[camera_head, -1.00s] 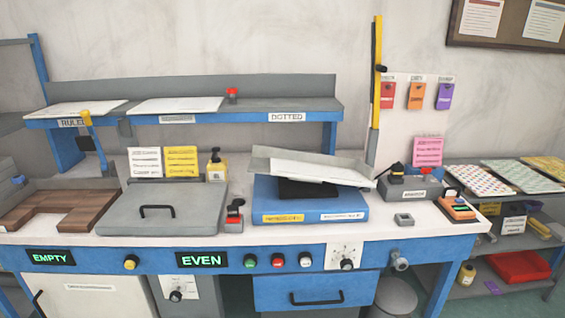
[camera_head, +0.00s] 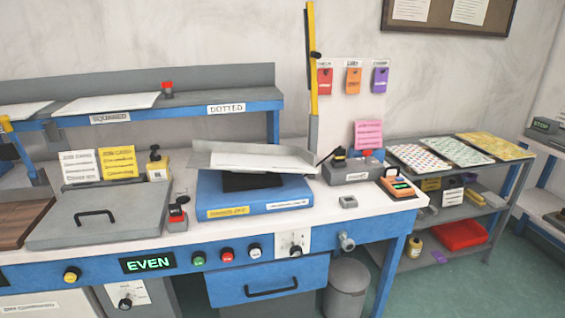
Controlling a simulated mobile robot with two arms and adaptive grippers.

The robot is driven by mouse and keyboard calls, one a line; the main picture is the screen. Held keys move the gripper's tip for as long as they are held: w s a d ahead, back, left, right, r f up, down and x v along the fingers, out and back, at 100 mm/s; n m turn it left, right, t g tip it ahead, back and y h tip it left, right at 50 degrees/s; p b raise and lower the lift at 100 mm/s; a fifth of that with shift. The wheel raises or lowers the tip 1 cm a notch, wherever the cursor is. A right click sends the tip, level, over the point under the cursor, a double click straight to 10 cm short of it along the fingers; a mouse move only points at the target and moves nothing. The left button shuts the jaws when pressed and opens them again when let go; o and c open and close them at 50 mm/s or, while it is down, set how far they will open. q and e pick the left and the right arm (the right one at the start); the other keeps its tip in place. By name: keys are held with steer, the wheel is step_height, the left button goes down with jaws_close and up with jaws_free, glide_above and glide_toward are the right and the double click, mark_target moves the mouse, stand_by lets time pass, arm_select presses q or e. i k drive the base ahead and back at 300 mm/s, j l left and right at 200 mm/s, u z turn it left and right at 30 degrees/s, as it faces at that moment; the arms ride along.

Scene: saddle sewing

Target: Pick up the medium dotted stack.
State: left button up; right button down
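A label reading DOTTED (camera_head: 226,107) is on the right part of the blue-edged upper shelf. The shelf surface above it (camera_head: 225,93) looks bare. A white paper stack (camera_head: 105,104) lies above the label SQUARED (camera_head: 110,118). A grey tilted tray (camera_head: 203,158) sits on a blue machine (camera_head: 215,195) on the bench, with white paper (camera_head: 262,162) in it. I cannot tell whether that paper is dotted, or its size.
A grey lidded box (camera_head: 100,215) and a small red-topped device (camera_head: 177,215) stand on the bench. A rack at right holds patterned sheets (camera_head: 418,158) and a red tray (camera_head: 460,235). A grey bin (camera_head: 347,290) stands below. Floor at right is clear.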

mark_target(220, 160)
steer(key=i+l+u, duration=0.15)
steer(key=l, duration=0.25)
steer(key=i+l+u, duration=0.15)
steer(key=l, duration=0.2)
steer(key=i+l+u, duration=0.1)
steer(key=l, duration=0.35)
steer(key=i, duration=0.1)
